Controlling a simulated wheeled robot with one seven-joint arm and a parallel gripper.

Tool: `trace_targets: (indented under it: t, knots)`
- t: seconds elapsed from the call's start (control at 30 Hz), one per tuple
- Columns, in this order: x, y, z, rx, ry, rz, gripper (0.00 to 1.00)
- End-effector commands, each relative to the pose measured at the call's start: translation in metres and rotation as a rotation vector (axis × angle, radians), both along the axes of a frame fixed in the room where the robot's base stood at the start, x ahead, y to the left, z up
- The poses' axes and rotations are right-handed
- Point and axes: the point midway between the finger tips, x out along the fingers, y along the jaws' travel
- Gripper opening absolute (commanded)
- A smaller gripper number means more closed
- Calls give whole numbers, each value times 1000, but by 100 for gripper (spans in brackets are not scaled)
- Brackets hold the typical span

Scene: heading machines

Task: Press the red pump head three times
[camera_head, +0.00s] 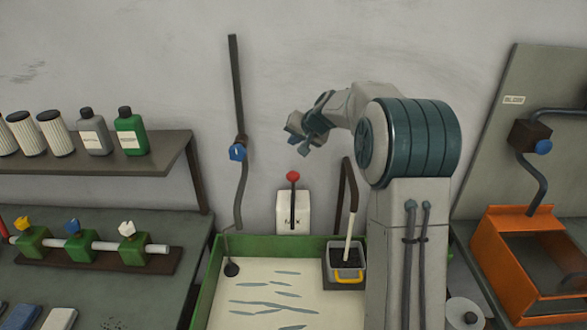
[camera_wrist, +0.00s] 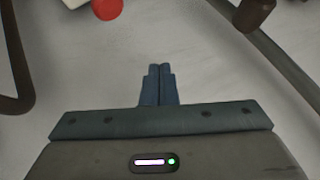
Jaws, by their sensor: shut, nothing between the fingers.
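The red pump head (camera_head: 293,176) is a round red knob on a short dark stem, above a white box (camera_head: 292,212) against the back wall. In the wrist view the red pump head (camera_wrist: 107,8) shows at the top edge, left of the fingertips and partly cut off. My gripper (camera_head: 293,144) is above the pump head in the head view and apart from it. In the wrist view my gripper (camera_wrist: 159,68) has its two blue fingers together with nothing between them.
A green-rimmed basin (camera_head: 209,284) lies below the white box, with a small grey bucket (camera_head: 346,258) in its right corner. A dark pipe with a blue valve (camera_head: 237,152) runs up the wall at left. A shelf (camera_head: 100,160) holds bottles. An orange frame (camera_head: 510,265) stands right.

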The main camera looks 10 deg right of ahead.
Motion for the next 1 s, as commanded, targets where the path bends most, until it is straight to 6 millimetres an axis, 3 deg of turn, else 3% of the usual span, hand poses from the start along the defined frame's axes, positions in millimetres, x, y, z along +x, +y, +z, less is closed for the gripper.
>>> trace_targets:
  t: [0.47,0.67,1.0]
  knots:
    - [0,0,-6,0,1,1,0]
    - [0,0,-25,0,2,-1,0]
    - [0,-1,-74,1,0,-2,0]
